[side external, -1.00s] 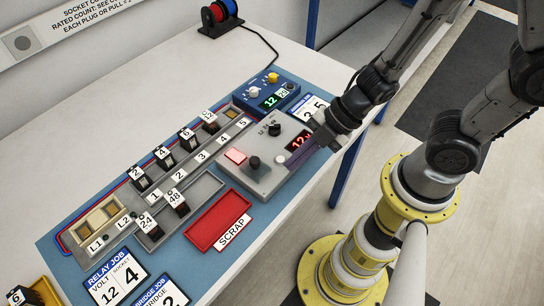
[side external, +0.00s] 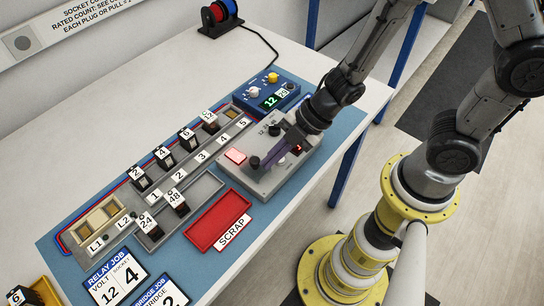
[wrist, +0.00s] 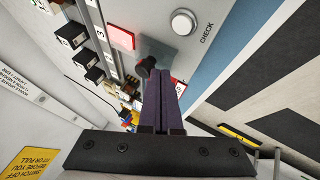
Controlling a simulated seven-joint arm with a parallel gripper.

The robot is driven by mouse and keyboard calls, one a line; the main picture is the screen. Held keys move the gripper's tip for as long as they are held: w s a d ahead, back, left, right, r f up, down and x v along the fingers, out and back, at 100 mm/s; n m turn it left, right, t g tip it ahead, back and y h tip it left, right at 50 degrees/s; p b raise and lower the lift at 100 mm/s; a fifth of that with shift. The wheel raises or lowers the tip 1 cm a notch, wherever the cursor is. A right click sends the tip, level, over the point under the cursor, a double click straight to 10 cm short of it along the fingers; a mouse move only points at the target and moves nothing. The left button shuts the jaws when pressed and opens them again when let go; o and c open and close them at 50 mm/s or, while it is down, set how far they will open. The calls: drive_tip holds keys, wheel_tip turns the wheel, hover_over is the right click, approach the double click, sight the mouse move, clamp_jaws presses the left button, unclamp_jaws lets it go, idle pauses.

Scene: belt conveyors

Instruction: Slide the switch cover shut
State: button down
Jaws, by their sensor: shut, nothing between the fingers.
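A grey control box (side external: 283,175) stands on the blue mat, with a pinkish-red switch (side external: 235,156) on its left part. A black knob (side external: 254,161) stands upright just right of it. In the wrist view the red switch (wrist: 120,38) lies beside a clear plate (wrist: 155,50), apparently the cover, with the black knob (wrist: 147,66) at it. My gripper (side external: 266,165) is shut and empty, low over the box, its purple fingers right of the knob. In the wrist view the fingertips (wrist: 165,76) are close beside the knob; I cannot tell whether they touch.
A second black dial (side external: 274,129) stands behind on the box. A white check button (wrist: 183,22) shows in the wrist view. A red scrap tray (side external: 215,222) lies left of the box. A rail with several numbered plugs and a blue meter (side external: 272,92) are behind. The front-right mat is clear.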

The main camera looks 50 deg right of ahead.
drive_tip(key=w, duration=0.7)
drive_tip(key=shift+w, duration=0.15)
drive_tip(key=shift+d, duration=0.1)
